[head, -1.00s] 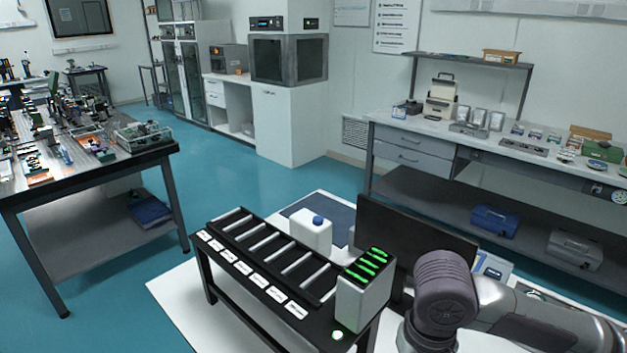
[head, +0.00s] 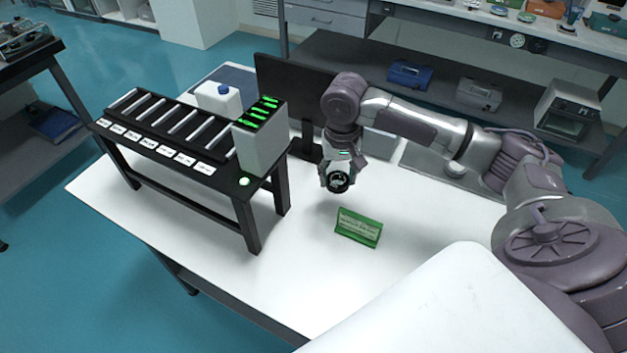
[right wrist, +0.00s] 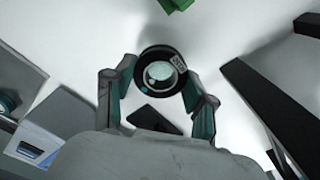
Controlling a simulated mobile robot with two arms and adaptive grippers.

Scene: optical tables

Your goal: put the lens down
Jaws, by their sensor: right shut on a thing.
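The lens (head: 338,182) is a small round piece in a black ring mount. My right gripper (head: 340,172) is shut on it and holds it above the white table (head: 290,265), behind the green sign. In the right wrist view the lens (right wrist: 160,73) sits between the two fingertips of the gripper (right wrist: 158,85), with its clear glass facing the camera and a small label on its ring. A dark flat piece (right wrist: 155,118) shows below the lens in that view; I cannot tell what it is. My left gripper is not in view.
A green sign (head: 358,227) stands on the table in front of the gripper. A black rack (head: 165,135) with rods and a grey box (head: 262,140) with green lights stands to the left. A dark panel (head: 290,95) stands behind. The table's front middle is clear.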

